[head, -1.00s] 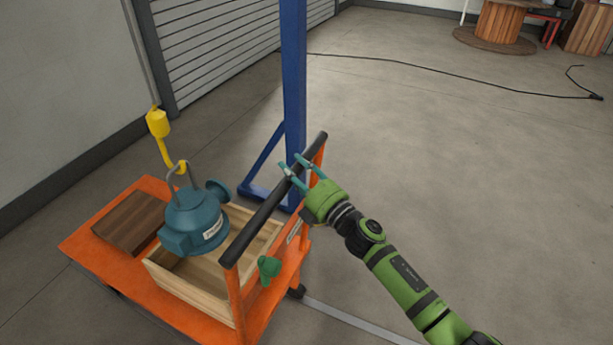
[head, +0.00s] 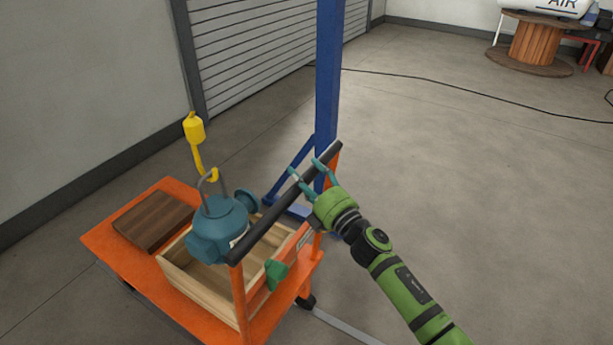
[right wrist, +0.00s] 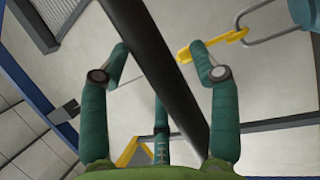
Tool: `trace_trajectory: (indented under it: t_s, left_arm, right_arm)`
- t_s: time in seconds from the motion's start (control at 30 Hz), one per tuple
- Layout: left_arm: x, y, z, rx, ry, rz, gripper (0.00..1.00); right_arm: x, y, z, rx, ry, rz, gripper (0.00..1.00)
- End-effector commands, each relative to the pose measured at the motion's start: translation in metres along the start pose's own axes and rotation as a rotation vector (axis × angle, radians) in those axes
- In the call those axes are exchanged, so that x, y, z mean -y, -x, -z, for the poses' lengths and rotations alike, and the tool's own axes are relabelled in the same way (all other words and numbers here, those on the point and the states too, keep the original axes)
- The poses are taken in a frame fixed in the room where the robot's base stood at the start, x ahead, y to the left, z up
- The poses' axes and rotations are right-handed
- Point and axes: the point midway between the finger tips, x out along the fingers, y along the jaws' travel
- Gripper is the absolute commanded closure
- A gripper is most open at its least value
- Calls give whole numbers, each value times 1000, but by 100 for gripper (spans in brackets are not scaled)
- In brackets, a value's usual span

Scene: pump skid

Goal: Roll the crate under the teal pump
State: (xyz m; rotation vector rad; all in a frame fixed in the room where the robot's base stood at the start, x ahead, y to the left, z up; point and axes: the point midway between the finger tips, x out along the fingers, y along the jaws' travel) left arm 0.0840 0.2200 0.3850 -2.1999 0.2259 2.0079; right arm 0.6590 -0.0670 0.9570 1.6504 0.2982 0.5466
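The teal pump (head: 217,238) hangs by its grey bail from a yellow hook (head: 213,174), over the back left part of the open wooden crate (head: 205,294). The gap between pump and crate is hard to judge. The crate sits on an orange cart (head: 103,240) with a black push bar (head: 268,227). My right gripper (head: 306,171) is at the bar's far half. In the right wrist view the bar (right wrist: 160,75) crosses between its spread teal fingers (right wrist: 160,58), with gaps visible beside it. My left gripper is not in view.
A brown wooden block (head: 155,221) lies on the cart left of the crate. A blue post (head: 328,80) with a floor foot stands just behind the bar. A black cable (head: 450,87) crosses the floor.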

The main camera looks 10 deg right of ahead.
Motion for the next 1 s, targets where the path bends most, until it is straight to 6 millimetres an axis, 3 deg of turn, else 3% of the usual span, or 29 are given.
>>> trace_trajectory:
  t_s: [0.37, 0.8, 1.0]
  left_arm:
    - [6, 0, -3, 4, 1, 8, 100]
    - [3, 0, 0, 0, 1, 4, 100]
    - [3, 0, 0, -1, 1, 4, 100]
  right_arm:
    - [1, 7, -1, 1, 3, 1, 36]
    - [1, 93, 0, 1, 0, 3, 36]
    - [0, 116, 0, 0, 1, 1, 36]
